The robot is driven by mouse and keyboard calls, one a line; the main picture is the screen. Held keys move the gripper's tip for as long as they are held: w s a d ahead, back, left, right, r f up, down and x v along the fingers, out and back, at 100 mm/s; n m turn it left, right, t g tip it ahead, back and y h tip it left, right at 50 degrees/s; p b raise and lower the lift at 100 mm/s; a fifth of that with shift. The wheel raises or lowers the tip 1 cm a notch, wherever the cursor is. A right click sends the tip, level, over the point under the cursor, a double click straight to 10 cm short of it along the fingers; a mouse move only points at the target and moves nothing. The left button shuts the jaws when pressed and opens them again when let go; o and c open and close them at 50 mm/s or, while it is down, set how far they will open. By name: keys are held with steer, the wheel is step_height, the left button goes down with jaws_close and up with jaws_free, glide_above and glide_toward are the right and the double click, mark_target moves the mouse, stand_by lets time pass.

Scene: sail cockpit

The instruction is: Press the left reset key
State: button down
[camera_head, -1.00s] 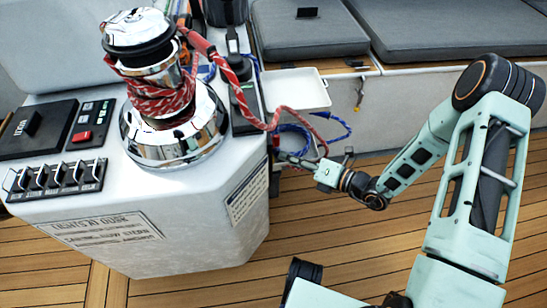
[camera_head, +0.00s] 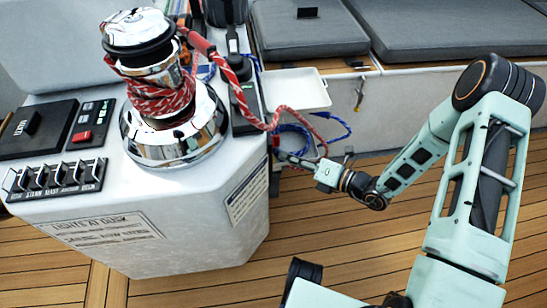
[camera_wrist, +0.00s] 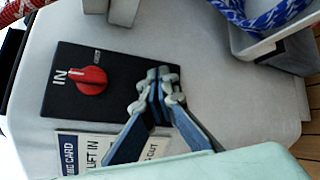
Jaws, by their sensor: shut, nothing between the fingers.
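I cannot make out a key marked reset in either view. In the wrist view a black plate (camera_wrist: 65,105) on the grey console side carries a red knob (camera_wrist: 91,79) with the word IN beside it. My gripper (camera_wrist: 157,76) is shut and empty, its fingertips in front of the plate's right part, hiding what is behind them. Whether they touch the plate, I cannot tell. In the head view my gripper (camera_head: 283,154) is at the console's right side, its tips partly hidden by the console (camera_head: 215,185) edge.
A switch panel (camera_head: 57,180) with several levers and a red switch (camera_head: 82,136) are on the console top. A chrome winch (camera_head: 170,130) wound with red rope stands there. Red and blue ropes (camera_head: 290,130) hang close to my gripper. A white tray (camera_head: 298,90) is behind.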

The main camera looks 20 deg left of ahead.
steer(key=shift+a, duration=0.1)
steer(key=shift+s+a, duration=0.25)
steer(key=shift+s+a, duration=0.25)
steer(key=shift+a, duration=0.15)
stand_by(0.9)
steer(key=shift+w+d, duration=0.1)
steer(key=shift+w+d+p, duration=0.3)
steer(key=shift+w+d, duration=0.05)
steer(key=shift+d, duration=0.3)
steer(key=shift+w+d, duration=0.45)
steer(key=shift+d, duration=0.25)
steer(key=shift+w+d, duration=0.45)
steer(key=shift+d, duration=0.3)
steer(key=shift+w+d, duration=0.45)
steer(key=shift+d, duration=0.25)
